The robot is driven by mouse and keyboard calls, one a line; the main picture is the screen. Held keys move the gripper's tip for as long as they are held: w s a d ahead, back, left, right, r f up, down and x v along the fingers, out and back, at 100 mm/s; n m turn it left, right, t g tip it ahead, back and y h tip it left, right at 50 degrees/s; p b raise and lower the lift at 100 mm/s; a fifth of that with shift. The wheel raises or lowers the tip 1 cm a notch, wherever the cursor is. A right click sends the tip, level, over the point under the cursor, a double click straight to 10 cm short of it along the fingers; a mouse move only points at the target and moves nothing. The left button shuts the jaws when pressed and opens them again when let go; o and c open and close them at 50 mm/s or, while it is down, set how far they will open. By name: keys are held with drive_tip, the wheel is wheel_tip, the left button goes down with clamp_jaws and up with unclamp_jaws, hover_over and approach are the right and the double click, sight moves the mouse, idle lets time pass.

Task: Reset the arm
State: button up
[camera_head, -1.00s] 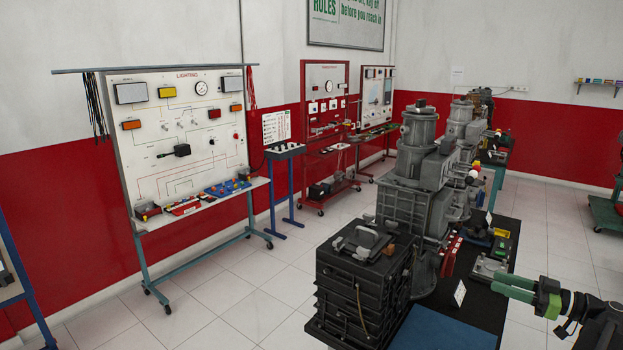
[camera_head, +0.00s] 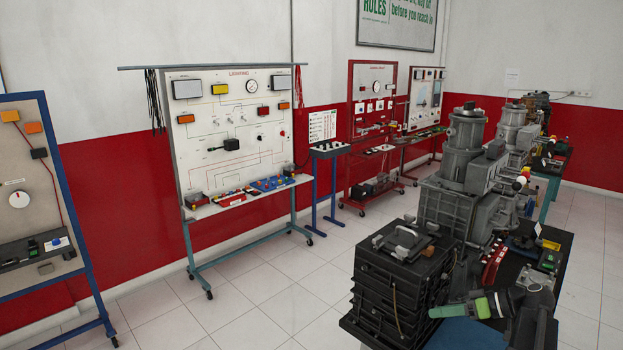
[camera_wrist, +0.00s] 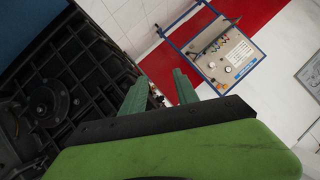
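My gripper (camera_head: 434,312) is in the lower right of the head view, with its green fingers pointing left. It is beside the black ribbed casing (camera_head: 390,285), over the blue mat (camera_head: 465,336) on the bench. In the wrist view its two green fingers (camera_wrist: 158,82) stand apart with nothing between them. The black ribbed casing (camera_wrist: 85,60) also shows there, to the left of the fingers. I cannot tell whether the fingers touch the casing.
Grey engine units (camera_head: 455,190) stand behind the casing along the dark bench. A lighting trainer board (camera_head: 235,135) and a blue-framed board (camera_head: 35,190) stand by the wall. The white tiled floor (camera_head: 265,290) between boards and bench is clear.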

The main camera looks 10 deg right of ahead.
drive_tip(key=a+f+m+g+h, duration=0.1)
drive_tip(key=a+f+g+h, duration=0.1)
drive_tip(key=a, duration=0.9)
drive_tip(key=a+f+m+g+h, duration=0.1)
drive_tip(key=a+f+g+h, duration=0.2)
drive_tip(key=a+f, duration=0.3)
drive_tip(key=a+f+m+g+h, duration=0.1)
drive_tip(key=a+f+h, duration=0.4)
drive_tip(key=a, duration=1.2)
drive_tip(key=shift+m+g, duration=0.3)
drive_tip(key=shift+g, duration=0.6)
